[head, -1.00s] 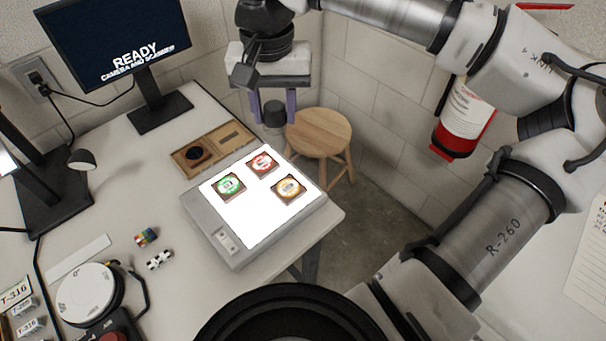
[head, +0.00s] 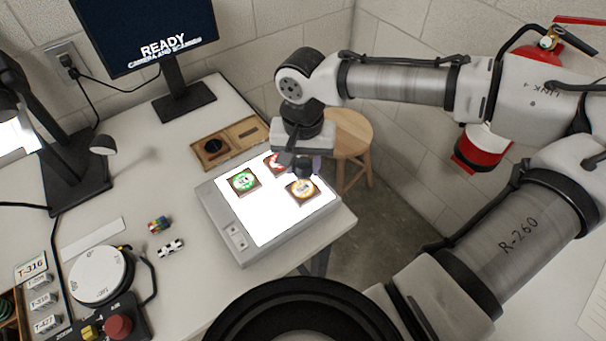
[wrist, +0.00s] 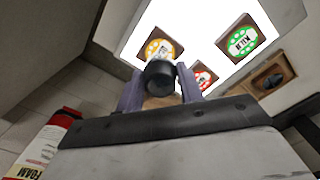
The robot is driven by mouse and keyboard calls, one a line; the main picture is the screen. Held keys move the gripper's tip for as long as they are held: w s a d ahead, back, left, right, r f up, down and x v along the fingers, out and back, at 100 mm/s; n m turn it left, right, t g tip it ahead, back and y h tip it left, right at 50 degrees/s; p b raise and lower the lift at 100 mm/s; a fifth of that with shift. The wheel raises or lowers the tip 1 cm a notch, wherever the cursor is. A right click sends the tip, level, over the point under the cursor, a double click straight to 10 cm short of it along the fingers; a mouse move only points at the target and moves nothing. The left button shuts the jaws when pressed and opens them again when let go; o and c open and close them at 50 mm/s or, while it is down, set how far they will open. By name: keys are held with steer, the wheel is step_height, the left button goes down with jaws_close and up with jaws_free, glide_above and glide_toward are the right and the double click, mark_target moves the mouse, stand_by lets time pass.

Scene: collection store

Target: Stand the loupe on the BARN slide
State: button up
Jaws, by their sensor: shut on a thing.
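My gripper (head: 302,166) is over the back right part of the lit light table (head: 222,222). It is shut on the loupe, a small black cylinder (wrist: 160,76), which shows between the purple fingers in the wrist view. Three round-labelled slides lie on the lit panel: green (head: 243,181), red (head: 275,162) and yellow (head: 301,191). In the wrist view the loupe partly covers the yellow slide (wrist: 166,46), and the red slide (wrist: 205,76) is beside the right finger. I cannot read which label says BARN. Whether the loupe touches anything is unclear.
A wooden tray (head: 248,131) with a dark round recess lies behind the light table. A monitor (head: 150,35) stands at the back left. A wooden stool (head: 350,135) is beyond the table edge. Small items and a round white dial (head: 100,275) occupy the left front.

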mark_target(303, 177)
steer(key=shift+f, duration=2.15)
steer(key=shift+f, duration=0.2)
steer(key=o, duration=1)
steer(key=shift+r, duration=0.1)
step_height(303, 177, up, 12)
steer(key=shift+r, duration=0.1)
